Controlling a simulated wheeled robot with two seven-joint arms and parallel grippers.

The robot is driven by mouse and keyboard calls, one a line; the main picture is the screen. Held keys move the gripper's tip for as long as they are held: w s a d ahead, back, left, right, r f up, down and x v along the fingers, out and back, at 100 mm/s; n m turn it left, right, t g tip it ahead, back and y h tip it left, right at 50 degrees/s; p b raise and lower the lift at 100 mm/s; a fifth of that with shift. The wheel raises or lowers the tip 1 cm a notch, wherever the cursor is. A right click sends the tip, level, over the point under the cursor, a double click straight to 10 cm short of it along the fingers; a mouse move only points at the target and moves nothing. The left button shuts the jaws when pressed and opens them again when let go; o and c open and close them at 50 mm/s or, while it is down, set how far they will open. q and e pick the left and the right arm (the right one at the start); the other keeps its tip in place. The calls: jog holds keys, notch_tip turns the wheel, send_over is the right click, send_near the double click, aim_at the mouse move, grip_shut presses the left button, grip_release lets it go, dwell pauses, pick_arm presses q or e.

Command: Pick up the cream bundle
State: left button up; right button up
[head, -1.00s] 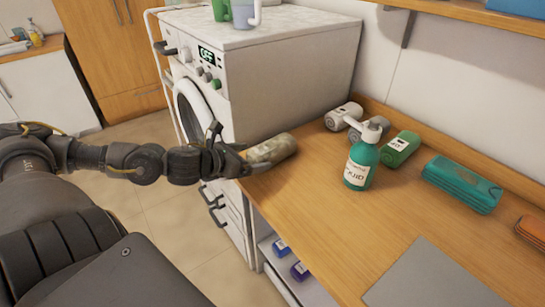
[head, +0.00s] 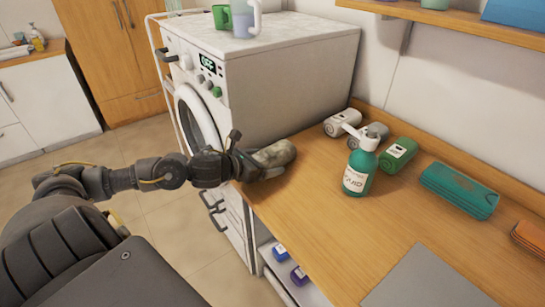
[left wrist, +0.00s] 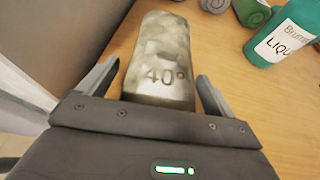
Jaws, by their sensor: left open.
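A mottled pale grey-green rolled bundle (head: 272,156) lies at the near left corner of the wooden counter (head: 330,215), beside the washing machine. In the left wrist view this bundle (left wrist: 160,60) shows a "40°" mark on its near end. My left gripper (head: 246,166) is open at that end, with one finger on each side; I cannot tell whether they touch it. The fingers also show in the left wrist view (left wrist: 155,84). A second, whitish bundle (head: 342,122) lies farther back, by the wall. My right gripper is out of view.
A teal pump bottle (head: 357,178), a grey roll (head: 372,132), a green roll (head: 399,155) and a teal folded bundle (head: 459,187) stand or lie to the right. The washing machine (head: 290,80) walls off the left. The counter's middle is clear.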

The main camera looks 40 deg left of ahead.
pick_arm(q)
jog(key=c, duration=1.2)
jog(key=shift+o, duration=0.2)
notch_tip(320, 180, up, 10)
jog(key=shift+p, duration=0.55)
